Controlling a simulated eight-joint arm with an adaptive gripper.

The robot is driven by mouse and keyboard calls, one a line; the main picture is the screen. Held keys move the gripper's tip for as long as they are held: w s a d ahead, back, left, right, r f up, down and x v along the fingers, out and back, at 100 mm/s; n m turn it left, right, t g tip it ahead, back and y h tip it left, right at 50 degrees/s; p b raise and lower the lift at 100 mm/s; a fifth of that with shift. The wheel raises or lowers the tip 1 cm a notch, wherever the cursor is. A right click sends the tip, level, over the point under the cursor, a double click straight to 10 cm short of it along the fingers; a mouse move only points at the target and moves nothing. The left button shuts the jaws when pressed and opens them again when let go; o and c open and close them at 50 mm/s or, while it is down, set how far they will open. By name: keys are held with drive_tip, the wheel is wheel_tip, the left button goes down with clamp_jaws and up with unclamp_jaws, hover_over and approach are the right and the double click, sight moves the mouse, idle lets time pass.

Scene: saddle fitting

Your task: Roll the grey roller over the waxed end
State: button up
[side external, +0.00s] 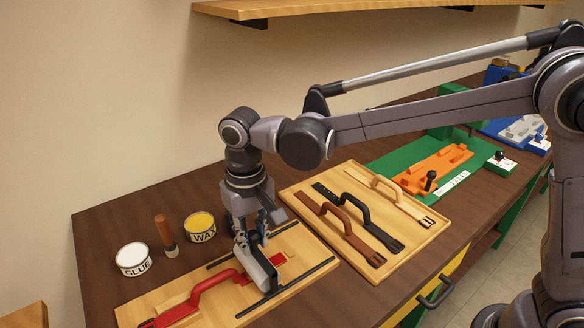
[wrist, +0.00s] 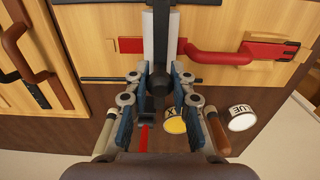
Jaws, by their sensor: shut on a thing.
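My gripper (side external: 252,240) is shut on the grey roller (side external: 259,272) and points down over the wooden work board (side external: 140,308). In the wrist view the roller (wrist: 159,35) lies beyond my fingers (wrist: 158,80), with its dark handle between them. The red strap (side external: 232,280) with its raised loop lies along the board. The roller crosses the strap near its right end, and a short red end piece (side external: 280,259) shows past it. The strap under the roller is hidden. I cannot tell whether the roller presses on it. No wax can be made out.
Two dark rails (side external: 284,293) flank the strap. Glue (side external: 134,259) and wax (side external: 201,227) tins and a brown-handled brush (side external: 166,235) stand behind the board. A tray (side external: 313,184) with several straps lies to the right, before an orange fixture (side external: 432,169) on green.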

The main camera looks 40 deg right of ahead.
drive_tip(key=shift+a, duration=1.9)
drive_tip(key=shift+o, duration=0.8)
drive_tip(key=shift+a, duration=0.15)
drive_tip(key=shift+o, duration=0.2)
drive_tip(key=o, duration=0.7)
drive_tip(key=shift+c, duration=0.2)
drive_tip(key=shift+r, duration=0.1)
